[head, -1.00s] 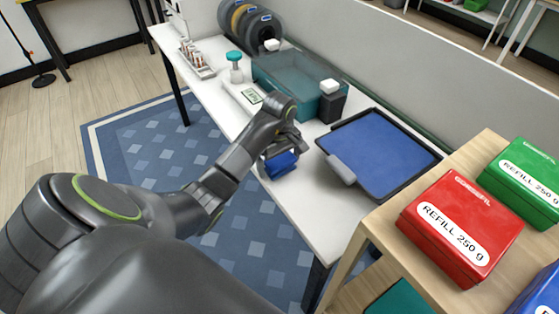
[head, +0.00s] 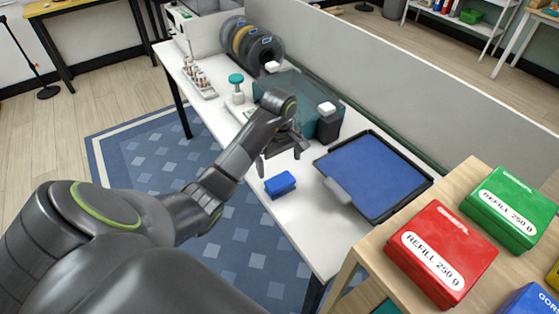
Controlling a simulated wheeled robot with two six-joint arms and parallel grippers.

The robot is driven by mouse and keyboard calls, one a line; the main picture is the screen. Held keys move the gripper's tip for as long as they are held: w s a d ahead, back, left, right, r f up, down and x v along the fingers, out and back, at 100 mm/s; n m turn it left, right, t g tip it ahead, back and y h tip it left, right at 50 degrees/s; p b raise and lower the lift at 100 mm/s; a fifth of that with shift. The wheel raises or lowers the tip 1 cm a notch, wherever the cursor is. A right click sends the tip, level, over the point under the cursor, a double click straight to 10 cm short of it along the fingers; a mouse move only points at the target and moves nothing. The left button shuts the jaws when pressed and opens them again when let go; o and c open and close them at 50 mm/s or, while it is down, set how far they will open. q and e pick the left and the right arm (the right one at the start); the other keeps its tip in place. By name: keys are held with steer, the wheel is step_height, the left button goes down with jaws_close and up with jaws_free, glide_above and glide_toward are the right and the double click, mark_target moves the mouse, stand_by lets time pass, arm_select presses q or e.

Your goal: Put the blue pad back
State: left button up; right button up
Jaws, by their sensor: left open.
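The small blue pad (head: 280,185) lies on the white table near its front edge, in the head view. My left gripper (head: 281,162) is open just above and behind the pad, with its two fingers spread and nothing between them. To the right of the pad is a dark tray (head: 331,187) with a flat blue surface (head: 374,175) and a grey grip at its front left. The pad is apart from the tray. My right gripper is not in view.
A teal translucent bin (head: 287,95) and a dark block with a white top (head: 327,122) stand behind the gripper. A teal-topped stamp (head: 237,88) and a rack of small items (head: 198,80) are farther left. Red (head: 441,255) and green (head: 512,208) refill boxes sit on the wooden shelf.

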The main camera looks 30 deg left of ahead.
arm_select(q)
step_height(320, 180, up, 3)
steer(key=shift+f+p, duration=0.15)
steer(key=shift+p, duration=0.75)
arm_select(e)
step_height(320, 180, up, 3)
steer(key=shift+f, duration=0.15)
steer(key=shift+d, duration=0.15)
